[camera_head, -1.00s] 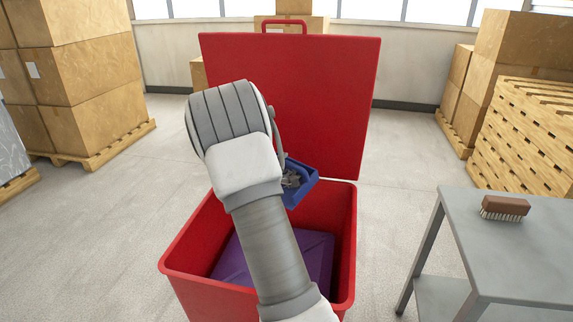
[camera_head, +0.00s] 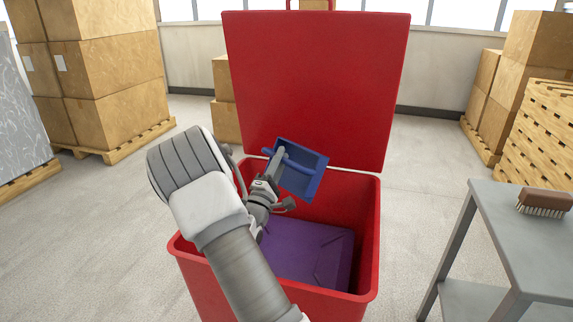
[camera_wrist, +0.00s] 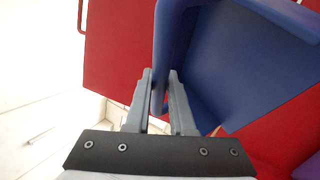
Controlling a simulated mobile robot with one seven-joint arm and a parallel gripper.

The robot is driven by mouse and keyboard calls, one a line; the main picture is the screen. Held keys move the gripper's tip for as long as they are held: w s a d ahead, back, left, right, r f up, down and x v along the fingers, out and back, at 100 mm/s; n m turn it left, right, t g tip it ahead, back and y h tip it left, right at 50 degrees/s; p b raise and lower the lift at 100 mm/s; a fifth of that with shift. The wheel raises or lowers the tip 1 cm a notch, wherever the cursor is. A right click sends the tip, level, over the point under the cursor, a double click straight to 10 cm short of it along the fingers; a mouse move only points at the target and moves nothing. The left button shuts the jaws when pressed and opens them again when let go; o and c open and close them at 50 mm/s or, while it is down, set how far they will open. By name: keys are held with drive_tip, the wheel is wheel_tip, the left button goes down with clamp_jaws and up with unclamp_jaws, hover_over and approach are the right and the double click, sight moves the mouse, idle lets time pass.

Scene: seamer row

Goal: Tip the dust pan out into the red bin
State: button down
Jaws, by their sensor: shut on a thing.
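The blue dust pan (camera_head: 308,178) is steeply tilted over the opening of the red bin (camera_head: 205,288), inside the front of the raised lid. My gripper (camera_head: 275,168) is shut on the pan's handle. In the wrist view my gripper (camera_wrist: 160,82) pinches the handle, and the blue pan (camera_wrist: 235,60) fills the upper right. No grey debris shows on the pan's visible surfaces. The bin's red lid (camera_head: 315,80) stands open behind the pan. A purple thing (camera_head: 315,255) lies inside the bin; my arm hides part of the bin's left side.
A grey table (camera_head: 530,235) stands at the right with a brown brush (camera_head: 544,202) on it. Stacked cartons (camera_head: 110,75) on a pallet stand at the back left. Wooden pallets (camera_head: 540,140) are at the far right. The floor left of the bin is clear.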

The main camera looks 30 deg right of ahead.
drive_tip(key=shift+w+d+r+g+p, duration=0.1)
drive_tip(key=shift+d+r+g+p, duration=0.35)
drive_tip(key=shift+p, duration=0.6)
drive_tip(key=d+g+y+p, duration=0.1)
drive_tip(key=p, duration=0.1)
drive_tip(key=d+r+m+y+p, duration=0.1)
drive_tip(key=d+p, duration=0.1)
drive_tip(key=d+m+g+y+p, duration=0.1)
drive_tip(key=shift+w+d+r+g+p, duration=0.2)
drive_tip(key=shift+w+r+g+p, duration=0.05)
drive_tip(key=shift+w+g+p, duration=0.15)
drive_tip(key=d+y+p, duration=0.1)
drive_tip(key=d+m+g+y+p, duration=0.1)
drive_tip(key=d+r+p, duration=0.1)
drive_tip(key=shift+w+d+m+y, duration=0.15)
drive_tip(key=shift+w+m+y, duration=0.15)
drive_tip(key=shift+w+y, duration=0.1)
drive_tip(key=d+y+p, duration=0.1)
drive_tip(key=d+g+y+p, duration=0.1)
drive_tip(key=d+f+m+y+p, duration=0.1)
drive_tip(key=shift+w+g+y, duration=0.3)
drive_tip(key=shift+g, duration=0.05)
drive_tip(key=shift+a, duration=0.1)
